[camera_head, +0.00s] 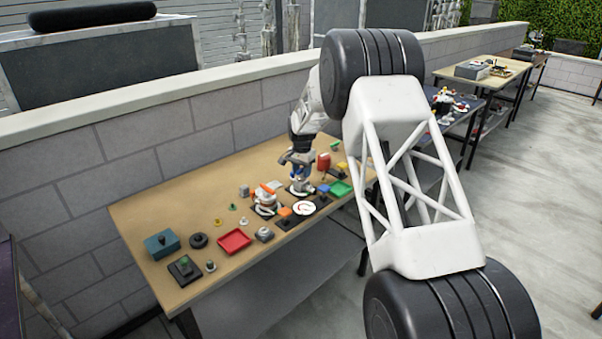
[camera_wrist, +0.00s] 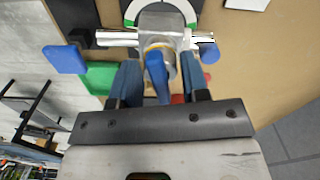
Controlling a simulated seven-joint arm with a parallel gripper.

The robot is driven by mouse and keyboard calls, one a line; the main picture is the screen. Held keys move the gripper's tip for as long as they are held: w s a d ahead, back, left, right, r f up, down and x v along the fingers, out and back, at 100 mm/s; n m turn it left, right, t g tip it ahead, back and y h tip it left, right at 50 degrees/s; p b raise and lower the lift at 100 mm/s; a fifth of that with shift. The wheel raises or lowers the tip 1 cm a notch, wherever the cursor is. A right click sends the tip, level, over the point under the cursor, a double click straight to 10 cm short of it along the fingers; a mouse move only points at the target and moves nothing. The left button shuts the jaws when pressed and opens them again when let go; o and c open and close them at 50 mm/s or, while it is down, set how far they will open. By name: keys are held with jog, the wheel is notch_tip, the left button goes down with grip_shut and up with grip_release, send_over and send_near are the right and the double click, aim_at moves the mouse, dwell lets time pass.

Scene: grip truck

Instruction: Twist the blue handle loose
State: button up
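The blue handle (camera_wrist: 157,76) stands upright from a metal pipe fitting (camera_wrist: 160,40) in the wrist view. My gripper (camera_wrist: 160,82) has its two blue-grey fingers on either side of this handle. The fingers are apart, with a visible gap on the handle's right side, so the gripper is open around it. In the head view my gripper (camera_head: 297,163) is low over the table, above the fitting; the handle there is mostly hidden and too small to make out clearly.
The wooden table (camera_head: 160,205) carries a red tray (camera_head: 234,241), a green tray (camera_head: 340,188), a white gauge (camera_head: 305,208) and several small parts. A block wall (camera_head: 120,150) runs behind.

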aim_at(302, 168)
jog(key=shift+r, duration=0.2)
jog(key=shift+r, duration=3.55)
jog(key=shift+r, duration=0.1)
jog(key=s+d+r+n, duration=0.1)
jog(key=s+d+r, duration=0.5)
jog(key=s, duration=0.5)
jog(key=s+d+r+n+t, duration=0.1)
jog(key=s+d+r, duration=0.2)
jog(key=s+r, duration=0.6)
jog(key=s+d+r+n, duration=0.1)
jog(key=s+d+r, duration=0.45)
jog(key=s, duration=0.65)
jog(key=s+d+f+n, duration=0.1)
jog(key=s+d, duration=0.1)
jog(key=s, duration=1)
jog(key=s+d+f+n+t, duration=0.1)
jog(key=s+d, duration=0.1)
jog(key=s, duration=1)
jog(key=s+d+f+n, duration=0.1)
jog(key=s+d+f, duration=0.1)
jog(key=s, duration=1)
jog(key=shift+s+t, duration=0.25)
jog(key=shift+t, duration=0.05)
